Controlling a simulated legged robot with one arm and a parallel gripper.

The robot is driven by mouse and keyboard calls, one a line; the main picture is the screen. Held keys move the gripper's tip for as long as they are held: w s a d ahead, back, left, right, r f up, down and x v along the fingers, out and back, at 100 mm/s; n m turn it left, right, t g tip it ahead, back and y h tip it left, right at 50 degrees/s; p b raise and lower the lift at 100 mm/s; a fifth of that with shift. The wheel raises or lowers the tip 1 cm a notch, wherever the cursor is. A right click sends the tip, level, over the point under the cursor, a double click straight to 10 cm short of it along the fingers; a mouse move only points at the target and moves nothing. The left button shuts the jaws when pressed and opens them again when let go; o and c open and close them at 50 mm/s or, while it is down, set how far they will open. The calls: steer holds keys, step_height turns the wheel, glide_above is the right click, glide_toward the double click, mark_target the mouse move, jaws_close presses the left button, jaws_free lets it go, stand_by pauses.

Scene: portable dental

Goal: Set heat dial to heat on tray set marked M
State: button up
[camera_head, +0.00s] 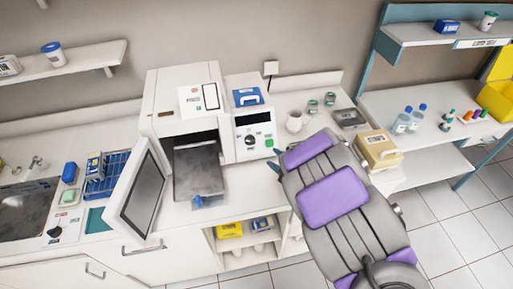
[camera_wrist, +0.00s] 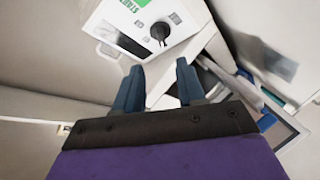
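The control unit (camera_head: 254,128) has a dark display, a black dial (camera_head: 250,141) and a green button (camera_head: 269,143). In the wrist view the dial (camera_wrist: 159,31) shows at the top, below a green START label (camera_wrist: 130,5). The dial's setting is not readable. My gripper (camera_wrist: 158,68) is open and empty, its two blue-grey fingers apart, with the dial beyond the fingertips. In the head view my gripper (camera_head: 277,160) is right of and below the panel. A metal tray (camera_head: 195,170) sits in the open chamber. I cannot make out an M on it.
The chamber's door (camera_head: 140,195) stands open to the left. A white mug (camera_head: 295,122) and a cream box (camera_head: 379,150) stand on the right of the counter. A sink (camera_head: 25,208) and a blue rack (camera_head: 108,170) are at left.

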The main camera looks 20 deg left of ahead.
mark_target(252, 142)
steer(key=b+x, duration=0.1)
steer(key=x, duration=1.1)
steer(key=shift+s+a, duration=0.1)
steer(key=shift+a, duration=0.5)
steer(key=shift+w+d, duration=0.2)
steer(key=shift+d, duration=0.15)
steer(key=shift+c, duration=0.3)
steer(key=shift+s, duration=0.1)
jaws_close()
